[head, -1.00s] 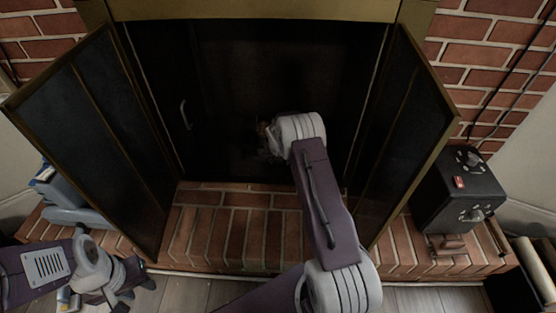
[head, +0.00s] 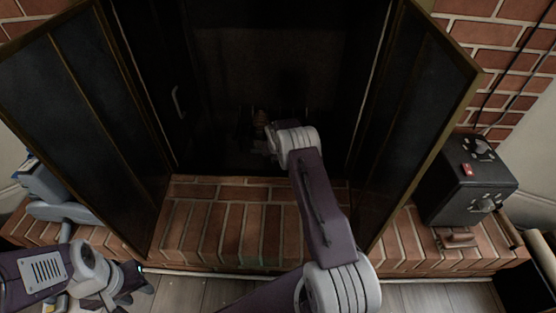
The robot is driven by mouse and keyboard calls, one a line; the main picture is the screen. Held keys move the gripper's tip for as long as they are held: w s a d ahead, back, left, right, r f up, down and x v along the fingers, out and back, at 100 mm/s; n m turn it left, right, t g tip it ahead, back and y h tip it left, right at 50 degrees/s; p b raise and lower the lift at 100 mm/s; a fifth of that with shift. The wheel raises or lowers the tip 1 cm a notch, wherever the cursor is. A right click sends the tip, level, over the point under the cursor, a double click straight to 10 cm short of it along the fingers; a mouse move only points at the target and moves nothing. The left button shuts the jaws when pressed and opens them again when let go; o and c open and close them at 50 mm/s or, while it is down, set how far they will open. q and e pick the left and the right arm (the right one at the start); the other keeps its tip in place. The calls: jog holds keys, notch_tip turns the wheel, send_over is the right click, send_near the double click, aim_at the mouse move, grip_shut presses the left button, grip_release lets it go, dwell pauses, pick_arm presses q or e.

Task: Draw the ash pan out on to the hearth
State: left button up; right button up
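The firebox (head: 270,70) stands open between two glass doors, and its inside is very dark. I cannot make out the ash pan in it. My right arm reaches over the brick hearth (head: 230,230) into the opening. Its wrist shows at the firebox mouth, but its fingers are lost in the dark, so I cannot tell whether they hold anything. A small brownish shape (head: 260,122) shows dimly just beyond the wrist. My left gripper (head: 145,282) is low at the left, in front of the hearth and away from the firebox; its finger gap is not clear.
The left door (head: 75,110) and right door (head: 425,110) swing out over the hearth on both sides of my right arm. A black box with knobs (head: 465,185) stands on the hearth at the right. A blue-grey object (head: 45,190) sits at the left. The hearth's middle bricks are bare.

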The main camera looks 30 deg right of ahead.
grip_shut()
dwell(1.1)
